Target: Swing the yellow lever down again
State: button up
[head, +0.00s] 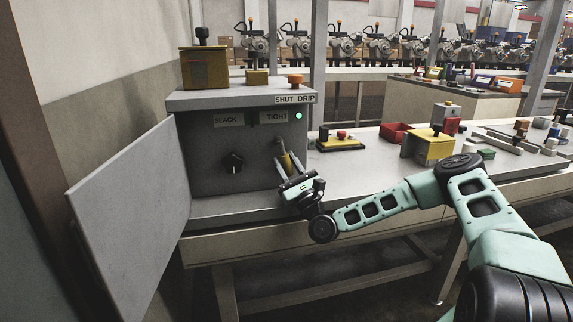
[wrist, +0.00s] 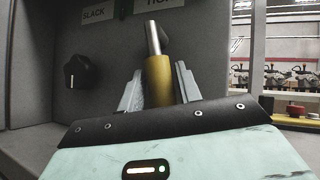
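The yellow lever (head: 287,163) is on the front of a grey cabinet, under the TIGHT label. Its bare metal rod runs from the panel to a yellow grip (wrist: 158,78), which points outward and downward. My gripper (head: 290,165) is at the lever, with one finger on each side of the yellow grip. In the wrist view, the fingers of my gripper (wrist: 158,85) stand apart with narrow gaps beside the grip. The lower end of the grip is hidden behind the gripper's dark edge.
A black knob (head: 234,162) sits under the SLACK label, left of the lever. A green lamp (head: 298,115) glows beside TIGHT. The cabinet door (head: 130,220) hangs open at left. A yellow box with a red button (head: 341,136) and a red bin (head: 395,132) stand on the bench.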

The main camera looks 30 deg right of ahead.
jog(key=shift+r, duration=0.15)
notch_tip(320, 180, up, 10)
jog(key=shift+f+p, duration=0.1)
jog(key=shift+p, duration=0.5)
